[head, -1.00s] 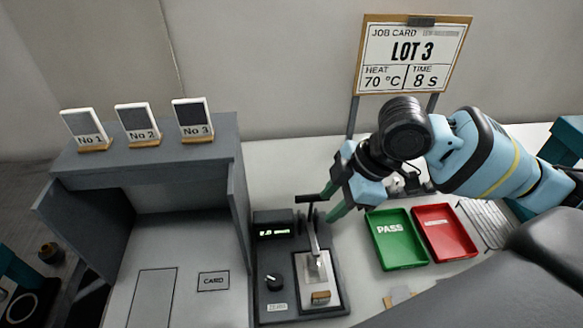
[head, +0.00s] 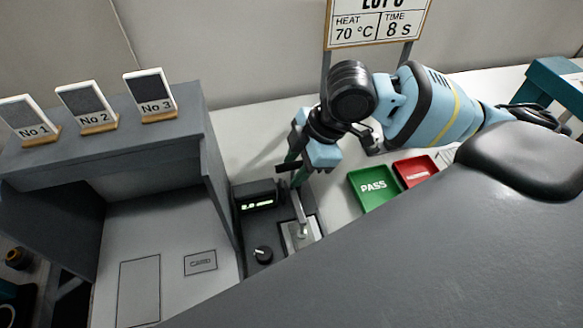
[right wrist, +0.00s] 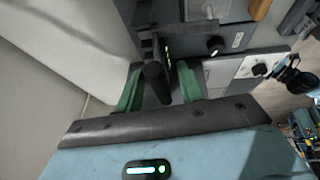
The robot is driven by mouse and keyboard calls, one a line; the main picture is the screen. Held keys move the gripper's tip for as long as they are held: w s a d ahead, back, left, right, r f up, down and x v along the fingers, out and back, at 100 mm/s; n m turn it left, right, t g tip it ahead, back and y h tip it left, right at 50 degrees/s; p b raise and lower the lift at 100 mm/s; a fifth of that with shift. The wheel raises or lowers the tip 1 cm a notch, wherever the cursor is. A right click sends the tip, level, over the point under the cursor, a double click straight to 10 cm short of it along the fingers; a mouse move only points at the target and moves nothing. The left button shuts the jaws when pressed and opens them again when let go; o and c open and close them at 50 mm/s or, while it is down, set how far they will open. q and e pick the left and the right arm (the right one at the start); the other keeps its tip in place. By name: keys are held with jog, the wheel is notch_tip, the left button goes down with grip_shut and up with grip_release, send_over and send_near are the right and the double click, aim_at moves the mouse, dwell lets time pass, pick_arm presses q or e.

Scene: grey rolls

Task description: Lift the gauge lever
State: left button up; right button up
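The gauge lever (head: 299,212) is a pale metal arm with a black crossbar handle, rising from the gauge base beside a lit display. In the right wrist view, the black handle (right wrist: 156,80) lies between the two green fingers of my right gripper (right wrist: 158,88). A gap seems to show on each side of it, so the gripper looks open around the handle. In the head view, my right gripper (head: 297,168) is at the top of the lever and partly hides the handle. My left gripper is not in view.
The gauge display (head: 257,202) and a black dial (head: 263,254) sit left of the lever. A grey booth (head: 222,205) with numbered cards on top stands further left. A green PASS tray (head: 373,186) and a red tray (head: 414,170) lie to the right.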

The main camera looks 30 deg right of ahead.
jog(key=shift+x, duration=0.9)
grip_shut()
